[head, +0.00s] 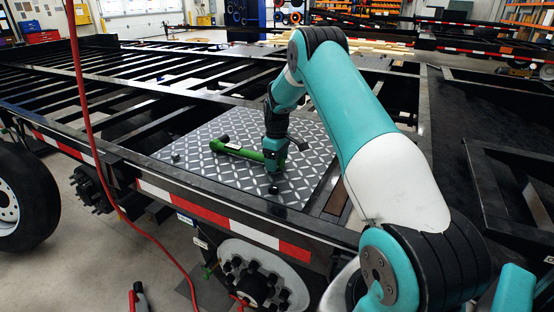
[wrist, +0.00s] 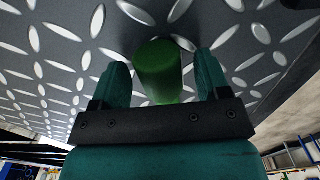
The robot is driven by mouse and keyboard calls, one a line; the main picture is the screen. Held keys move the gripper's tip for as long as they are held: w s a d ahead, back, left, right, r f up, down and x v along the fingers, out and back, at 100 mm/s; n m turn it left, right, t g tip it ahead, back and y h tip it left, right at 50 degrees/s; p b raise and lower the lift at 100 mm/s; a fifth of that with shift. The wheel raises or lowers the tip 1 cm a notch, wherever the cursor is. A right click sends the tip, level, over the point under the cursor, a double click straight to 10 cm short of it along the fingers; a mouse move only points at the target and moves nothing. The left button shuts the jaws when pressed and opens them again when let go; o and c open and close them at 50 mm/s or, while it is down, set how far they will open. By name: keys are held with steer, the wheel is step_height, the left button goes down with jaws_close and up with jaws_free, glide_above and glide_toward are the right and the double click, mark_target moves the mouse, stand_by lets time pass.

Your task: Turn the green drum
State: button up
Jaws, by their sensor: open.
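The green drum (head: 246,153) shows in the head view as a green bar-like shape with a knobbed left end, lying on a diamond-tread plate (head: 190,163) on the trailer frame. My gripper (head: 274,160) points down at its right end and hides part of it. In the wrist view a dark green rounded body (wrist: 158,72) sits between the two teal fingers of my gripper (wrist: 161,78). The fingers are open, one on each side of it, with small gaps visible. I cannot tell whether either finger touches it.
Black trailer rails (head: 100,75) surround the plate. A dark knob (head: 273,189) stands on the plate near its front edge. A red hose (head: 85,110) hangs at the left. A wheel (head: 22,198) is at the far left.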

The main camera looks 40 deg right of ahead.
steer(key=c, duration=0.9)
steer(key=shift+d+y+p, duration=0.1)
steer(key=shift+y+p, duration=0.25)
steer(key=shift+y, duration=0.35)
steer(key=shift+c, duration=0.2)
steer(key=o, duration=0.9)
steer(key=shift+o, duration=0.2)
steer(key=shift+w+r, duration=0.1)
step_height(320, 180, up, 17)
steer(key=d+b, duration=0.1)
steer(key=d, duration=0.1)
steer(key=shift+w, duration=0.3)
